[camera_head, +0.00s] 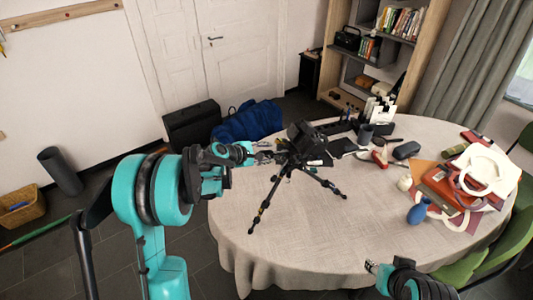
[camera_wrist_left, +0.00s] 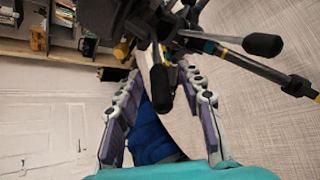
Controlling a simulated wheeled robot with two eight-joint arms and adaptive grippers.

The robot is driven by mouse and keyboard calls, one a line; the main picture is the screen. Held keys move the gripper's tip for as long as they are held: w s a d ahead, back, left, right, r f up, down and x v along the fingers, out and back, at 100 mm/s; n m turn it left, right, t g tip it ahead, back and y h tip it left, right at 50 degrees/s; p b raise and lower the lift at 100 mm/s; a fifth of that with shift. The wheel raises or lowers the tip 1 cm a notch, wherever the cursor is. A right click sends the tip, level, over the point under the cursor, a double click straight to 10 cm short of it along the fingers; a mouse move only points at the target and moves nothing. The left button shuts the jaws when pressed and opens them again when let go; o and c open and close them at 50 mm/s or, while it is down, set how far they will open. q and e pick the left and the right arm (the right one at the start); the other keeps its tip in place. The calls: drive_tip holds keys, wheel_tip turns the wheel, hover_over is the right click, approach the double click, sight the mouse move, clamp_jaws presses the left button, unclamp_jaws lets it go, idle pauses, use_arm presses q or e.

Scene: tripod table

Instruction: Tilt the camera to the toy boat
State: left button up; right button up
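A black camera (camera_head: 303,138) sits on a black tripod (camera_head: 285,172) standing on the table's left part. My left gripper (camera_head: 268,153) is just left of the tripod head, pointing at it. In the left wrist view, its two fingers (camera_wrist_left: 160,72) are apart. A dark tripod handle (camera_wrist_left: 161,88) appears between them, with no clear grip on it. My right gripper (camera_head: 371,267) is at the table's front edge, away from the tripod; its fingers are too small to read. A small red-and-white item (camera_head: 379,158) lies right of the tripod; I cannot tell whether it is the toy boat.
The round table (camera_head: 310,225) has a pale cloth, bare in front of the tripod. A blue blower (camera_head: 418,211), a white jar (camera_head: 404,182) and a pile of red books (camera_head: 450,186) stand right. A dark case (camera_head: 407,150) and bottles (camera_head: 380,108) stand behind.

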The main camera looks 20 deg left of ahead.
use_arm(q)
drive_tip(key=v, duration=1.2)
